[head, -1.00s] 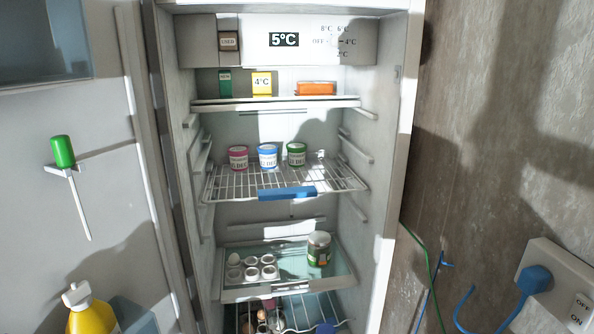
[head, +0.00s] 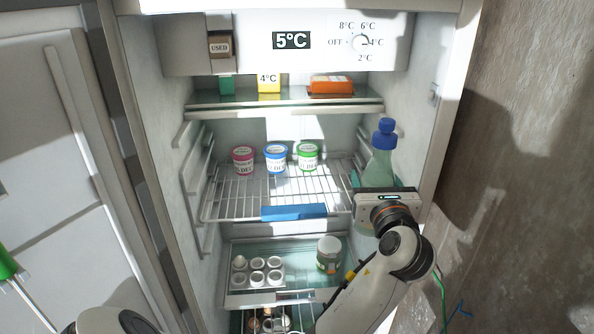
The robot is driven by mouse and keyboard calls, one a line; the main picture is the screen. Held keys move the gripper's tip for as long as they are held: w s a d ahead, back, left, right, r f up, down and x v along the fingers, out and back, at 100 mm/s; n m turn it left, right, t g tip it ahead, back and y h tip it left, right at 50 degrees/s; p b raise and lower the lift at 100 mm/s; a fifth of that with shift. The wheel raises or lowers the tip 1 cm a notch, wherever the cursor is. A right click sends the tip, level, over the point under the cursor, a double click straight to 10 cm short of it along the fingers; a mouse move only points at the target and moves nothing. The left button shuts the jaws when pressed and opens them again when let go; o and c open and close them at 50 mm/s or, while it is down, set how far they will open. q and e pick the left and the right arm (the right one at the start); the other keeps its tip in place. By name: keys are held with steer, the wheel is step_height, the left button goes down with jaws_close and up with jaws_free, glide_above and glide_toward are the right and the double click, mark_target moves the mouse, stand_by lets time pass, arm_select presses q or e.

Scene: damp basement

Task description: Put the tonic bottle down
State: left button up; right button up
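The tonic bottle (head: 382,160), pale green with a blue cap, stands nearly upright at the right side of the fridge, by the right end of the wire shelf (head: 235,200). My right gripper (head: 386,190) comes up from below and is around its lower part. The gripper body hides the bottle's base and most of the fingers, so I cannot tell whether the bottle touches the shelf. The gripper appears shut on the bottle, since it came into view with it.
Pink, blue and green tubs (head: 276,158) stand at the back of the wire shelf, which has a blue front clip (head: 294,212). Below are an egg tray (head: 258,274) and a jar (head: 329,254). The glass shelf (head: 290,104) is above. The wire shelf's front is clear.

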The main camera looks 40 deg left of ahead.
arm_select(q)
steer(key=s+a+r+p+x, duration=0.1)
steer(key=p+x, duration=0.3)
steer(key=x, duration=1.5)
step_height(320, 180, down, 7)
steer(key=p, duration=0.1)
steer(key=shift+w+a+f, duration=0.2)
steer(key=shift+a, duration=0.15)
steer(key=shift+f, duration=0.15)
steer(key=o, duration=1.4)
steer(key=shift+f, duration=0.15)
steer(key=shift+o, duration=0.9)
steer(key=shift+s+d, duration=0.1)
